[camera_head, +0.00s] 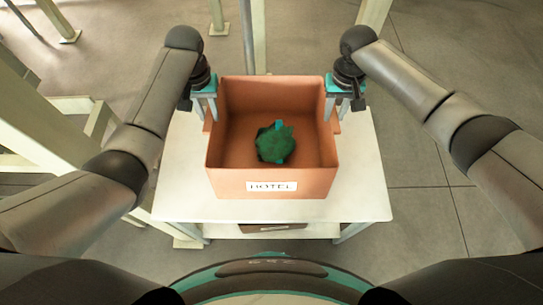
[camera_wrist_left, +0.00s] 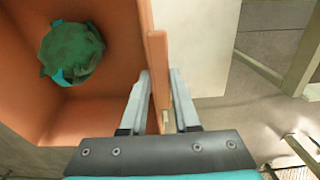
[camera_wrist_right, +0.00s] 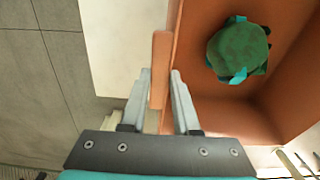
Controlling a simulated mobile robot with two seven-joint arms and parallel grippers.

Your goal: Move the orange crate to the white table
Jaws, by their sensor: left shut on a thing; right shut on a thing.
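The orange crate (camera_head: 225,183) with a "HOTEL" label is upright over the white table (camera_head: 370,200) in the head view. I cannot tell whether its base touches the tabletop. A green bag with teal parts (camera_head: 275,143) lies inside it. My left gripper (camera_head: 210,112) is shut on the crate's left side wall; the left wrist view shows the fingers (camera_wrist_left: 160,95) on both sides of the wall edge (camera_wrist_left: 158,70). My right gripper (camera_head: 332,112) is shut on the right side wall; the right wrist view shows its fingers (camera_wrist_right: 160,95) astride that edge (camera_wrist_right: 160,60).
A lower shelf (camera_head: 320,230) under the tabletop holds another orange-brown crate (camera_head: 272,228), partly hidden. Pale frame posts and beams (camera_head: 50,140) stand at the left, and more posts rise behind. Tiled floor (camera_head: 420,215) is open at the right.

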